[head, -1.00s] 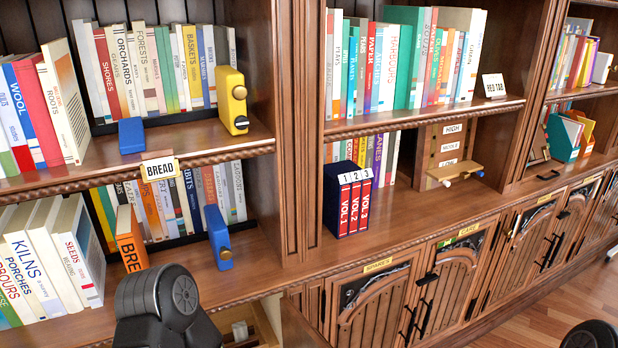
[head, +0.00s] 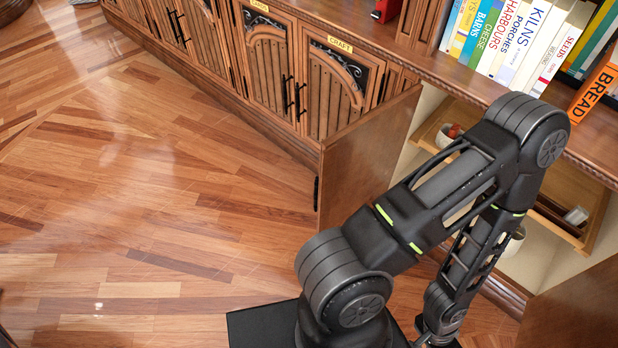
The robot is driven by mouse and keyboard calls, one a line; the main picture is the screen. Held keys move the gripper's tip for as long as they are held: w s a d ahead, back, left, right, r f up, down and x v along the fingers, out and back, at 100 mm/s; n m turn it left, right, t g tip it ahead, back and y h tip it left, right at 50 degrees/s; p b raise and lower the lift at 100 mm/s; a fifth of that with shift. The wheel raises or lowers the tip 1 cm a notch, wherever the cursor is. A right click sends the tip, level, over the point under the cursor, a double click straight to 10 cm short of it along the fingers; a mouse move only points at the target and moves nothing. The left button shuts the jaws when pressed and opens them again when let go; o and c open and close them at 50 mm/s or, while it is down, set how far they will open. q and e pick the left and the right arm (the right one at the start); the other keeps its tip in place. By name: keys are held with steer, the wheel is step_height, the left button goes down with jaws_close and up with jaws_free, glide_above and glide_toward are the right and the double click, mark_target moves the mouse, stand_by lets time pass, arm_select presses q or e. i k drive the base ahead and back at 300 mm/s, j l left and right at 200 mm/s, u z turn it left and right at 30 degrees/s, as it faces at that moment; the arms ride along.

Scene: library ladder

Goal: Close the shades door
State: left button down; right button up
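No label reading SHADES is legible in view. An open cabinet door (head: 368,165) stands out from the shelf front, seen on its plain brown face, with a dark handle (head: 316,193) at its free edge. A second brown door panel (head: 580,312) stands out at the lower right, cut off by the frame. The cabinet between them is open. My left arm crosses in front of this opening and bends back down to the bottom edge. Its gripper is out of frame below. My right gripper is not in view.
Inside the open cabinet are wooden trays (head: 575,232), a red item and a pale round item, partly hidden by my arm. A shut cabinet labelled CRAFT (head: 332,92) lies left of the open door. Books (head: 510,38) stand above. The wooden floor (head: 150,190) at left is clear.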

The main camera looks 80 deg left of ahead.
mark_target(358, 161)
steer(key=k+j, duration=0.15)
steer(key=j, duration=0.2)
steer(key=k+j, duration=0.15)
steer(key=j, duration=0.2)
steer(key=k+j+u, duration=0.1)
steer(key=j, duration=0.25)
steer(key=k+j, duration=0.15)
steer(key=j, duration=0.2)
steer(key=k+j, duration=0.1)
steer(key=j, duration=0.25)
steer(key=k+j, duration=0.15)
steer(key=j, duration=0.65)
steer(key=i+j+u, duration=0.1)
steer(key=j, duration=0.35)
